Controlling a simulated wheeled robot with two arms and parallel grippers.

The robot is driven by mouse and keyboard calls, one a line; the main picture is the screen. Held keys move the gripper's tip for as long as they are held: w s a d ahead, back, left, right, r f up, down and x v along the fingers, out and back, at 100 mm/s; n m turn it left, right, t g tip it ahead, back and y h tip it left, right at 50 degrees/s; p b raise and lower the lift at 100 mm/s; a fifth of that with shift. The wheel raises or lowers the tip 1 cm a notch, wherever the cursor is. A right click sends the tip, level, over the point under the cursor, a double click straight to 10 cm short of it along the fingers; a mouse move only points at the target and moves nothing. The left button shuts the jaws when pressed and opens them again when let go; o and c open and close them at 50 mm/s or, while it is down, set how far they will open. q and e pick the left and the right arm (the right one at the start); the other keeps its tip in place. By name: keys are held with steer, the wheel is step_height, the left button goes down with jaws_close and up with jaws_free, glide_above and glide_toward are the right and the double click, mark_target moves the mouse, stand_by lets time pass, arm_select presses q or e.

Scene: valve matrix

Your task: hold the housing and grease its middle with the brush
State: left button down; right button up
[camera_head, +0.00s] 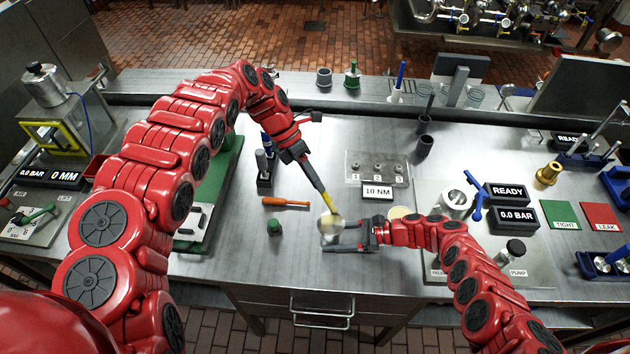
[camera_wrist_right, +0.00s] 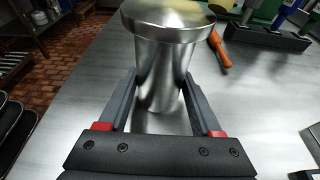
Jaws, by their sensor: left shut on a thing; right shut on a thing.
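The housing (camera_head: 330,229) is a shiny metal cylinder with a wide round top. It stands upright near the table's front edge. My right gripper (camera_head: 345,240) is shut on it from the right. In the right wrist view the housing (camera_wrist_right: 165,60) sits between the two dark fingers of this gripper (camera_wrist_right: 163,105).
An orange-handled tool (camera_head: 286,203) and a green-capped item (camera_head: 274,228) lie left of the housing. A clear tray (camera_head: 380,168) with small parts and a 10 NM sign (camera_head: 377,192) stand behind it. A pump plate (camera_head: 505,262) is at the right.

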arm_select(q)
steer(key=shift+r, duration=0.1)
steer(key=shift+r, duration=2.9)
steer(key=shift+r, duration=0.15)
steer(key=shift+r, duration=1.35)
steer(key=shift+s+a+f, duration=0.15)
steer(key=shift+a+f, duration=0.05)
steer(key=shift+f, duration=0.25)
steer(key=shift+s+a+f, duration=0.1)
steer(key=shift+a+f, duration=0.05)
steer(key=shift+f, duration=0.3)
